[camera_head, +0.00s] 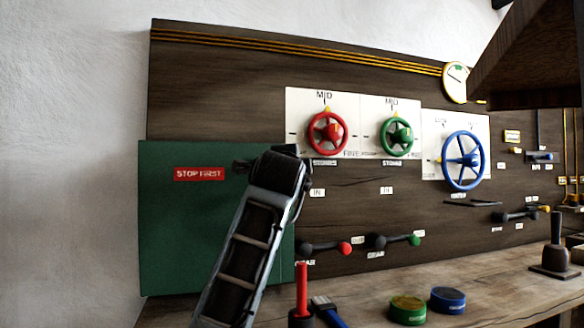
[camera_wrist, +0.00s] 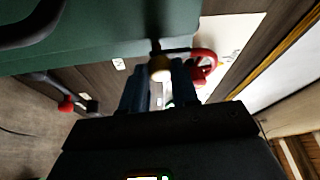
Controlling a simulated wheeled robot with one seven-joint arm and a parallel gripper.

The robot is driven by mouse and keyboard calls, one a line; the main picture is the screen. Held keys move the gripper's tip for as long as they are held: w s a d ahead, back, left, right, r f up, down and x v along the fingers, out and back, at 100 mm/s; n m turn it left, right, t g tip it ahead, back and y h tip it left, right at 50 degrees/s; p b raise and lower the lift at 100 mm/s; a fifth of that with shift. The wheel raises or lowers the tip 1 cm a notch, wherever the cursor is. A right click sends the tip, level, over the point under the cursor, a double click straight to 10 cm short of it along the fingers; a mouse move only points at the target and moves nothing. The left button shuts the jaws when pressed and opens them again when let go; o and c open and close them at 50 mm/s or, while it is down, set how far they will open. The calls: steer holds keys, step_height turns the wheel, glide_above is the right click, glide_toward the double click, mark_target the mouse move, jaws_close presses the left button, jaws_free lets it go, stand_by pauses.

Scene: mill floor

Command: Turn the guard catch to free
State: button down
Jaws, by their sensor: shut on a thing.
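The green guard (camera_head: 175,235) is a flat panel at the left of the board, with a red STOP FIRST label (camera_head: 199,174). In the wrist view the guard (camera_wrist: 115,30) fills the upper left. The guard catch (camera_wrist: 159,68) shows there as a tan round knob on a dark stem at the guard's edge. My gripper (camera_wrist: 160,82) has its two dark fingers on either side of this knob, shut on it. In the head view my arm covers the guard's upper right edge and hides the catch and fingertips. Which way the catch is turned is not clear.
A red handwheel (camera_head: 327,133), a green handwheel (camera_head: 396,137) and a blue handwheel (camera_head: 462,161) stand out right of the guard. Red and green levers (camera_head: 345,249) (camera_head: 414,240) project below. Green and blue round tins (camera_head: 408,310) (camera_head: 448,300) stand on the bench.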

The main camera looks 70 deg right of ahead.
stand_by(0.3)
steer(key=c, duration=0.9)
jaws_free()
steer(key=shift+o, duration=0.2)
steer(key=r+v, duration=0.1)
steer(key=v, duration=0.6)
steer(key=shift+s+a+f, duration=0.15)
steer(key=shift+a+f, duration=0.2)
steer(key=shift+f, duration=0.2)
steer(key=shift+a, duration=0.1)
